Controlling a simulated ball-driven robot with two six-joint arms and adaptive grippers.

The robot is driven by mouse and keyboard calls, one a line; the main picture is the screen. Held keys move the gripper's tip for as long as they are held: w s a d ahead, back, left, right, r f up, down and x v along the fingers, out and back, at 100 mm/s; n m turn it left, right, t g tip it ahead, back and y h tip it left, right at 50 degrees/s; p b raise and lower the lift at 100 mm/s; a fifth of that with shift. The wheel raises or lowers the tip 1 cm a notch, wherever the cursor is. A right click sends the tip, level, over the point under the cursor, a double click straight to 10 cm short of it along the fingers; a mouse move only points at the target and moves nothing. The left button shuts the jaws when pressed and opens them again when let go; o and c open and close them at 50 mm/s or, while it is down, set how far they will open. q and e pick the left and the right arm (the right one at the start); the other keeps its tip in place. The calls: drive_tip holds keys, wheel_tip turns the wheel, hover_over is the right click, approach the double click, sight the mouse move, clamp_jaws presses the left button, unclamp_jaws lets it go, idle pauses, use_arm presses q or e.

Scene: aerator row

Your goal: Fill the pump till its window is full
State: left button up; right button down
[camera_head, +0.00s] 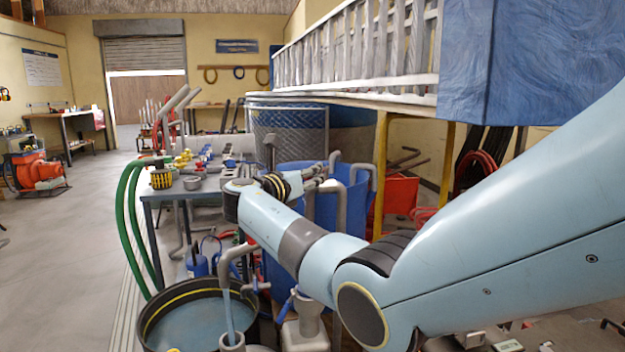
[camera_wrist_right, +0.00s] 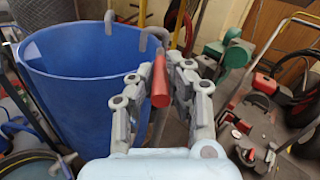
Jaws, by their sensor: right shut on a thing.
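My right gripper (camera_wrist_right: 153,88) is shut on a red handle (camera_wrist_right: 160,85) in the right wrist view. What the handle belongs to is hidden behind the fingers. In the head view my right gripper (camera_head: 325,172) shows small, beside the blue tub, and the handle cannot be made out. A grey bent pipe (camera_head: 238,250) stands at the lower middle, with a pale blue stream (camera_head: 228,312) below its mouth. A grey funnel-shaped body (camera_head: 307,315) stands right of it; I cannot tell whether it is the pump. No window can be made out. My left gripper is not in view.
The blue tub (camera_wrist_right: 75,65) stands left of my right gripper. A black round basin (camera_head: 165,312) with a yellow line holds water. Green hoses (camera_head: 125,215) hang beside a cluttered bench (camera_head: 170,193). Red and green machines (camera_wrist_right: 262,85) stand at right in the wrist view.

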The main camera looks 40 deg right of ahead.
drive_tip(key=c, duration=1.3)
unclamp_jaws()
drive_tip(key=shift+d+f, duration=0.1)
drive_tip(key=v, duration=1.2)
